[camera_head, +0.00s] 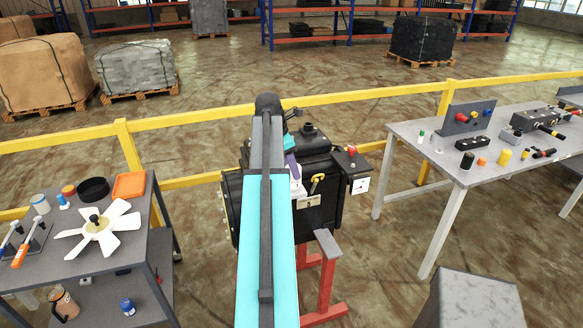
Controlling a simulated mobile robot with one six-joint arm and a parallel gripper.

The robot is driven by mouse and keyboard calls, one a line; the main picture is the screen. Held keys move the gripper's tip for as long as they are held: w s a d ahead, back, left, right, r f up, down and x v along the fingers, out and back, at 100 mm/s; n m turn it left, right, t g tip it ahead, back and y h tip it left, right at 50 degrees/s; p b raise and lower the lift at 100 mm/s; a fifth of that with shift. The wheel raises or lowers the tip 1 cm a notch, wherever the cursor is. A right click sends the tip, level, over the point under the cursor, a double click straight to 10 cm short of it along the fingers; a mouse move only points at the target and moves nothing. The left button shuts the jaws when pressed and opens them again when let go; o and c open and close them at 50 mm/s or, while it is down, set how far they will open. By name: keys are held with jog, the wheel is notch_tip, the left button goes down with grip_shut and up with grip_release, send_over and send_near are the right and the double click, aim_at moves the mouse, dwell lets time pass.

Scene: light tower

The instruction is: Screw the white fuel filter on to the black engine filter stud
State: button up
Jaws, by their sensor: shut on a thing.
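The black engine (318,165) stands on a red stand in the middle of the view. My arm reaches out over its left part and hides much of it. My gripper (296,178) is low at the engine's front, partly hidden behind my arm. It is shut on a white piece, seemingly the white fuel filter (298,187), of which only a small part shows. The black filter stud is hidden, so I cannot tell whether the filter touches it.
A grey cart (140,236) with a white fan (99,228), an orange tray (129,185) and tools stands at the left. A grey table (420,150) with several small parts is at the right. A yellow rail (200,117) runs behind the engine.

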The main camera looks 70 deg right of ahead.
jog(key=shift+m, duration=0.7)
jog(key=m, duration=0.2)
jog(key=m+y, duration=0.1)
jog(key=m, duration=0.1)
jog(key=shift+w+d+f+g+y, duration=0.1)
jog(key=shift+d+g+y, duration=0.1)
jog(key=shift+g+y, duration=0.15)
jog(key=shift+m, duration=0.8)
jog(key=shift+f+m+y, duration=0.2)
jog(key=shift+m+y, duration=0.65)
jog(key=shift+m, duration=1.45)
jog(key=o, duration=1.4)
jog(key=shift+d, duration=0.1)
jog(key=shift+c, duration=0.2)
jog(key=shift+r, duration=0.1)
